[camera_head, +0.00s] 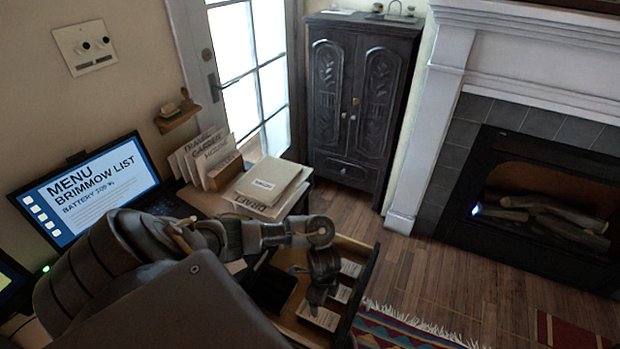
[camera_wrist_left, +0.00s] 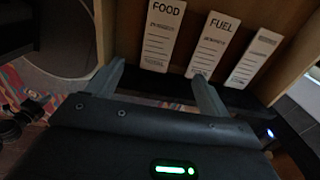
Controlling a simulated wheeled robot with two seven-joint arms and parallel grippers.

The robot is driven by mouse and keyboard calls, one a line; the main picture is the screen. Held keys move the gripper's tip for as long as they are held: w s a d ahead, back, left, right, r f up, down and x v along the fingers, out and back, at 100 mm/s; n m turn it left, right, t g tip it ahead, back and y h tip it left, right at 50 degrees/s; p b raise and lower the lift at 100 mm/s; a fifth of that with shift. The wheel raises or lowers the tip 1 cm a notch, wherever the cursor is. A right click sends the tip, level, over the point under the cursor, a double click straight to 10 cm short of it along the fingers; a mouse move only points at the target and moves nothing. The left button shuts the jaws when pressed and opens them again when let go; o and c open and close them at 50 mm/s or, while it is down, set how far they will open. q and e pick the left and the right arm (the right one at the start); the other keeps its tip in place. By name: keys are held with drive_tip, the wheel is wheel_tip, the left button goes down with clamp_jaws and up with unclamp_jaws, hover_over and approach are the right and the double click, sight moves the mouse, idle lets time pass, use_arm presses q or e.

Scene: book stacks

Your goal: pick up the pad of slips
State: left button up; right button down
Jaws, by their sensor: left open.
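In the left wrist view, three white pads of slips lie side by side in an open wooden drawer: one marked FOOD (camera_wrist_left: 162,38), one marked FUEL (camera_wrist_left: 211,45), and a third (camera_wrist_left: 253,58) whose heading I cannot read. They also show small in the drawer (camera_head: 368,262) in the head view, partly hidden by my gripper. My left gripper (camera_wrist_left: 160,88) is open and empty, its fingers apart and pointing toward the FOOD and FUEL pads. In the head view my left gripper (camera_head: 318,290) is over the drawer. My right gripper is not in view.
A desk holds a laptop (camera_head: 95,188), upright folders (camera_head: 208,158) and a stack of books or papers (camera_head: 268,184). A dark cabinet (camera_head: 355,100) and a fireplace (camera_head: 530,200) stand behind. A fringed rug (camera_head: 400,332) lies on the floor beside the drawer.

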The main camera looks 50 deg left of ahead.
use_arm(q)
drive_tip(key=f+b, duration=0.2)
drive_tip(key=f, duration=0.3)
drive_tip(key=shift+a+f, duration=0.1)
drive_tip(key=shift+a, duration=0.1)
drive_tip(key=shift+s+a+f+b, duration=0.15)
drive_tip(key=shift+f+b, duration=0.3)
drive_tip(key=shift+f, duration=0.95)
drive_tip(key=shift+s+f+b, duration=0.15)
drive_tip(key=shift+f+b, duration=0.25)
drive_tip(key=shift+f, duration=1)
drive_tip(key=c, duration=1.1)
drive_tip(key=shift+o, duration=0.2)
drive_tip(key=shift+r, duration=0.15)
